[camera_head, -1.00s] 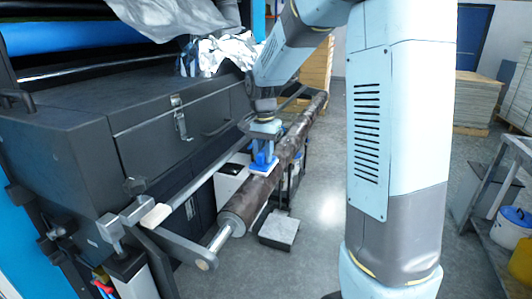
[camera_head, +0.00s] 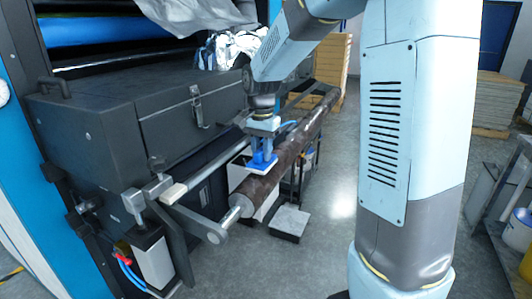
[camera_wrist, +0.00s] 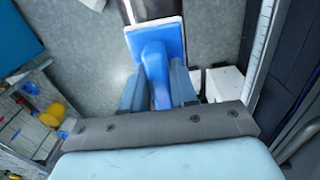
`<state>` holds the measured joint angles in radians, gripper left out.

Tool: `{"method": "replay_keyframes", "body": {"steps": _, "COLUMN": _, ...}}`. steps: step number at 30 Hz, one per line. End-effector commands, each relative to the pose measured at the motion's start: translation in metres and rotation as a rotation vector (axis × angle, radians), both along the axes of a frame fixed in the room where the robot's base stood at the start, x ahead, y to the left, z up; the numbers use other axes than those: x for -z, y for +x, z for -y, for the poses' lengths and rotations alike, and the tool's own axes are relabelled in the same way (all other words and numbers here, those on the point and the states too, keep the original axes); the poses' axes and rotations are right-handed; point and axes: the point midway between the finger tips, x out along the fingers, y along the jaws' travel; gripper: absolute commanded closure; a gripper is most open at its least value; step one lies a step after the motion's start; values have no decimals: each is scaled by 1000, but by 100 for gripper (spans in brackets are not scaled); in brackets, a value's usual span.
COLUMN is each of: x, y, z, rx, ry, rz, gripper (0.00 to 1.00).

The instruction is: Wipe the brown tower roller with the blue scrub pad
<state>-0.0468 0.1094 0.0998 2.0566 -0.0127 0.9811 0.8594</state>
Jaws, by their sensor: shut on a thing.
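The brown roller (camera_head: 286,158) runs diagonally from the near left to the far right, in front of the dark machine. My gripper (camera_head: 262,150) is above its near half, pointing down. It is shut on the handle of the blue scrub pad (camera_head: 261,168), which has a pale base. The pad appears to be on or just over the top of the roller; contact is hard to tell. In the wrist view my gripper (camera_wrist: 160,88) grips the blue handle of the pad (camera_wrist: 155,38), and only a dark end of the roller (camera_wrist: 150,9) shows beyond the pad.
The dark grey machine (camera_head: 140,110) stands left of the roller, with a metal bar (camera_head: 205,178) alongside. A grey-topped block (camera_head: 290,221) is on the floor below. Stacked boards (camera_head: 480,100) stand at the back right. A bench with containers (camera_head: 520,230) is at the right edge.

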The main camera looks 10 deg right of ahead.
Motion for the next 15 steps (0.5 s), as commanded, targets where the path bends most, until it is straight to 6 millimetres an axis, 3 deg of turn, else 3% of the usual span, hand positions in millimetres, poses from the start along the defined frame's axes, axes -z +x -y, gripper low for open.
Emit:
{"method": "replay_keyframes", "body": {"steps": 1, "x": -15, "y": 2, "z": 1, "rx": 3, "ry": 1, "rz": 9, "gripper": 100}}
{"method": "replay_keyframes", "body": {"steps": 15, "x": -55, "y": 2, "z": 8, "rx": 14, "ry": 0, "rz": 6, "gripper": 100}}
